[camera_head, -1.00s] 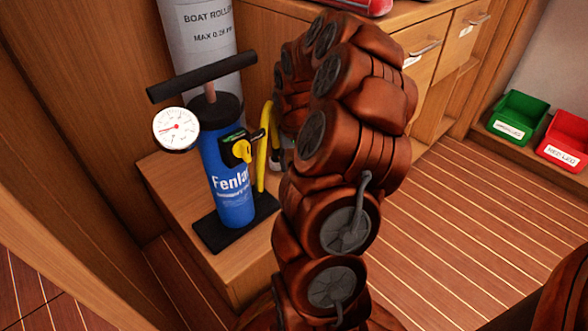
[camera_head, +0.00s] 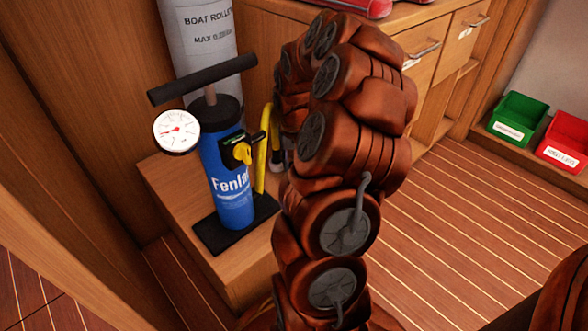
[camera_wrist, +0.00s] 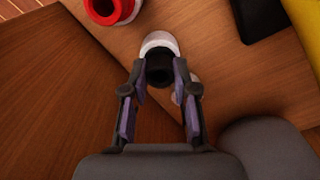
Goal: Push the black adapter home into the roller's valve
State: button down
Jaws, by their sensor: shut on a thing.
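In the wrist view, my gripper (camera_wrist: 159,80) is shut on the black adapter (camera_wrist: 160,66), a short dark cylinder with a round open end. A pale, rounded white-grey part (camera_wrist: 158,40) lies just beyond the adapter, in line with it. I cannot tell whether this is the valve, or how far the adapter sits in it. In the head view, the pale grey boat roller (camera_head: 197,45) stands upright behind the pump. My own arm hides the gripper and adapter there.
A blue hand pump (camera_head: 229,180) with a black handle, white gauge (camera_head: 177,131) and yellow hose (camera_head: 262,150) stands on a wooden step (camera_head: 168,190). In the wrist view, a red ring-shaped part (camera_wrist: 108,8) is at upper left. Green (camera_head: 517,115) and red bins (camera_head: 566,138) sit far right.

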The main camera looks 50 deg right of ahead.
jog(key=shift+r, duration=0.25)
jog(key=shift+r+p, duration=1.15)
jog(key=shift+r, duration=1)
